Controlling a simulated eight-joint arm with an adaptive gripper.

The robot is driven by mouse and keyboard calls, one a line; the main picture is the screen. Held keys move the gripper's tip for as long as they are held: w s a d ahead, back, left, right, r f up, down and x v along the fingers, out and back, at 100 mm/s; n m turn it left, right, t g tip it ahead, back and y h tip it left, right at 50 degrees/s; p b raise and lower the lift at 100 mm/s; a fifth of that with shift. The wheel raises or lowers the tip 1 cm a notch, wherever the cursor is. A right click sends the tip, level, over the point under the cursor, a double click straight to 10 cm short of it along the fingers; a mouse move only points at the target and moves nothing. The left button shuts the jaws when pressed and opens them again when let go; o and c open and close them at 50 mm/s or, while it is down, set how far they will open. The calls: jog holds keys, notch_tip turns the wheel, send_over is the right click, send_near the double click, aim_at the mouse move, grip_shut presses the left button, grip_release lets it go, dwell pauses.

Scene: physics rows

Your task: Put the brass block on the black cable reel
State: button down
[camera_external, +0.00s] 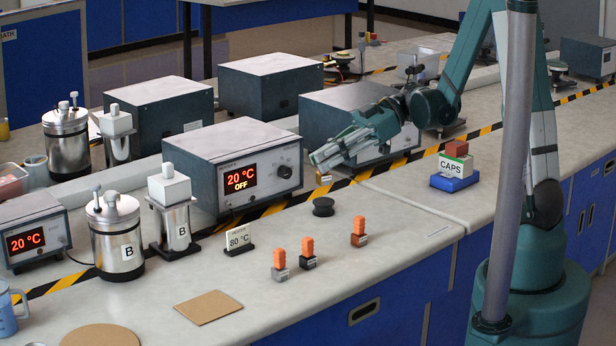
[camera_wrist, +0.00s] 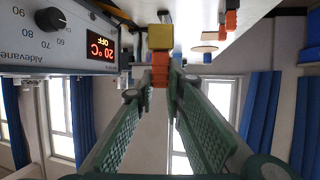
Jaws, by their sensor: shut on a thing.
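The brass block (camera_wrist: 160,37) has an orange grip part (camera_wrist: 159,72), which sits between the fingertips in the wrist view. My gripper (camera_wrist: 160,82) is shut on that orange part. In the external view my gripper (camera_external: 320,158) is above the bench, and the small brass block (camera_external: 324,178) shows just below its fingertips. The black cable reel (camera_external: 323,207) stands on the bench below the block and toward the front, apart from it. I cannot clearly make out the reel in the wrist view.
Orange-topped blocks with grey (camera_external: 280,274), black (camera_external: 308,262) and brown (camera_external: 358,240) bases stand at the front. A heater box (camera_external: 243,165) is left of my gripper. An 80 °C sign (camera_external: 238,239) and a blue CAPS holder (camera_external: 455,182) flank the reel. Bench around the reel is clear.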

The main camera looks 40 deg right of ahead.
jog(key=w+d+r+m+t+p, duration=0.1)
jog(key=w+d, duration=0.5)
jog(key=w, duration=0.1)
jog(key=shift+d+r+m+t+h, duration=0.15)
jog(key=shift+d+m+t+h, duration=0.15)
jog(key=shift+d+m+t, duration=0.1)
jog(key=b, duration=0.2)
send_over(324, 202)
jog(key=shift+w+f, duration=0.15)
jog(key=shift+f, duration=2.75)
jog(key=shift+f+b, duration=0.3)
jog(key=shift+f, duration=1.8)
jog(key=shift+f, duration=0.2)
jog(key=c, duration=2.4)
grip_release()
